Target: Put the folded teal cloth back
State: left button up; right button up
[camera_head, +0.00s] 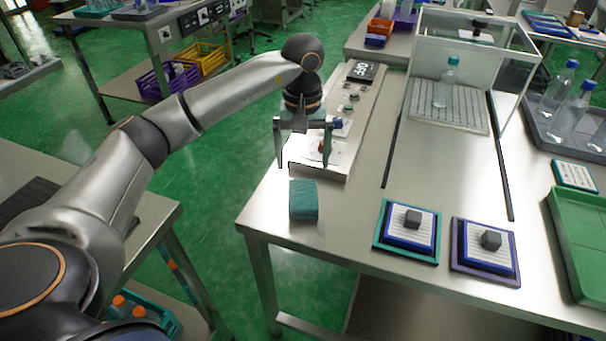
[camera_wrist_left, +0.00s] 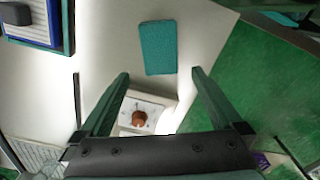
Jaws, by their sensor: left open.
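The folded teal cloth (camera_head: 304,201) lies flat on the metal table near its front left corner. It also shows in the left wrist view (camera_wrist_left: 157,46), just beyond the fingertips. My left gripper (camera_head: 303,165) is open and empty, pointing down above the near end of a pale raised panel. In the head view the cloth lies just nearer than the gripper, apart from its fingers. My right gripper is in neither view.
The pale panel (camera_head: 338,168) carries small knobs and a reddish-brown part. A teal-edged tray (camera_head: 378,245) and a purple-edged tray (camera_head: 456,267) hold dark blocks. A clear enclosure (camera_head: 412,88) with a bottle stands behind. The table between cloth and teal-edged tray is clear.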

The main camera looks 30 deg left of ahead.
pick_arm(q)
jog(key=shift+r, duration=1.7)
